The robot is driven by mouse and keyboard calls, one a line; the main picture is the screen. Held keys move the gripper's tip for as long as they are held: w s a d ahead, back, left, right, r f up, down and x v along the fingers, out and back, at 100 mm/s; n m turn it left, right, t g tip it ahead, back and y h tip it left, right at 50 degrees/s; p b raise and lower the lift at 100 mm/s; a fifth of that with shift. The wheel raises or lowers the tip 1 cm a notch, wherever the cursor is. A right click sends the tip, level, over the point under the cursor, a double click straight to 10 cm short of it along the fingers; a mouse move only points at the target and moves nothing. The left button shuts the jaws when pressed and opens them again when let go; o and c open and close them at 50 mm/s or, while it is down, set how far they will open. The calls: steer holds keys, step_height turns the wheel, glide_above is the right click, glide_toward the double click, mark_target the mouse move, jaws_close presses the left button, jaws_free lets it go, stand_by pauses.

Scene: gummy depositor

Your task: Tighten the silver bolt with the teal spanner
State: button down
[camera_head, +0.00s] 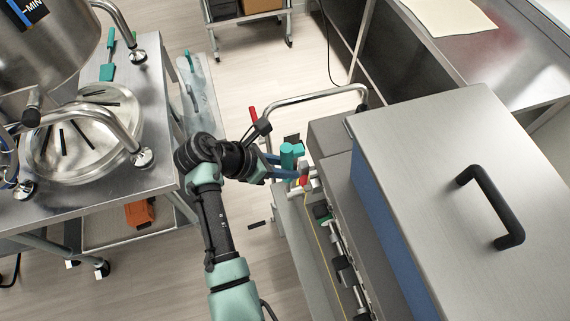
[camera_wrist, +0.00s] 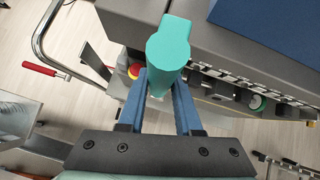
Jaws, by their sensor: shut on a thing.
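The spanner also shows in the head view (camera_head: 288,155), upright between the fingers. Its lower end is hidden by the fingers and its own body. I cannot make out the silver bolt in either view, nor whether the spanner touches anything below.
A red and yellow button (camera_wrist: 135,70) sits close to the fingers. The machine's big lid (camera_head: 440,150) with a black handle stands right. A steel table (camera_head: 150,120) with a kettle stands left.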

steer(key=shift+d, duration=0.15)
steer(key=shift+w+d+p, duration=0.35)
steer(key=shift+d, duration=0.45)
steer(key=shift+s, duration=0.1)
steer(key=s+f+m+t+y, duration=0.1)
steer(key=s+m+t, duration=0.1)
steer(key=s+t, duration=0.2)
steer(key=shift+s+a+t, duration=0.2)
steer(key=shift+s+t, duration=0.1)
steer(key=shift+s, duration=1.05)
steer(key=shift+p, duration=0.3)
